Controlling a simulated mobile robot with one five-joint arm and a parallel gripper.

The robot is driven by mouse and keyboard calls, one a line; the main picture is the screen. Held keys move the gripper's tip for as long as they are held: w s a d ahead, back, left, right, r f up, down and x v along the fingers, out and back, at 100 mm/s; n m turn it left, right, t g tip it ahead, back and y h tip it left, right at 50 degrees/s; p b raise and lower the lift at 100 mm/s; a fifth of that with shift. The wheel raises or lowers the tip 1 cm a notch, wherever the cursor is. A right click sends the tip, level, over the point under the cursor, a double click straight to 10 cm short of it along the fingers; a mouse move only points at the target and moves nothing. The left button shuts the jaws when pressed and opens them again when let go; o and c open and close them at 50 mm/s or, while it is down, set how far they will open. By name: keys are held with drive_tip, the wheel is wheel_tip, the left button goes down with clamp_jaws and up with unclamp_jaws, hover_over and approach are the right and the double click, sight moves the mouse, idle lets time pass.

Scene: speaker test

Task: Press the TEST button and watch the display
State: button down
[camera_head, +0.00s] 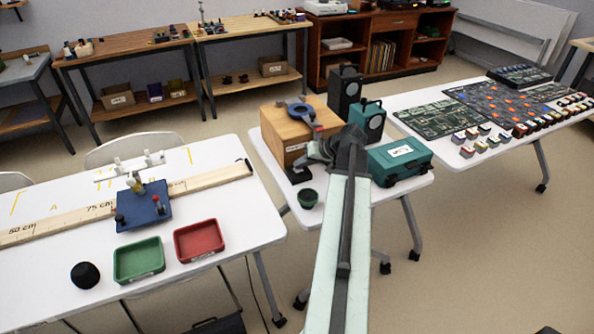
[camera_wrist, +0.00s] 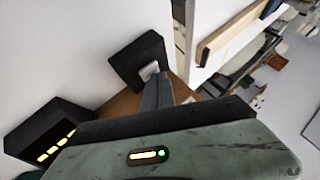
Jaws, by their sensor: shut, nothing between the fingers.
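My gripper (camera_head: 322,150) is shut and empty, at the right side of a wooden box (camera_head: 283,135) on the middle table. In the wrist view my gripper's fingers (camera_wrist: 154,88) point at a dark box (camera_wrist: 128,66) that has a pale grey square on its face, perhaps a button. The fingertips overlap this square in the picture; I cannot tell whether they touch it. A second dark box (camera_wrist: 32,112) at the lower left has several lit yellow marks, perhaps a display. No TEST lettering is readable. In the head view my arm hides part of the area around the gripper.
A black speaker (camera_head: 344,88), a teal speaker (camera_head: 368,120) and a teal case (camera_head: 400,160) stand close by. A blue ring-shaped thing (camera_head: 298,110) lies on the wooden box. A small green cup (camera_head: 308,198) stands near the table's front edge. Other tables stand left and right.

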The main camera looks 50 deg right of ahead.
sight(301, 170)
drive_tip(key=shift+f, duration=0.3)
idle(0.4)
drive_tip(key=shift+r+p, duration=0.7)
drive_tip(key=shift+r, duration=0.25)
wheel_tip(301, 170, up, 5)
drive_tip(key=p, duration=0.5)
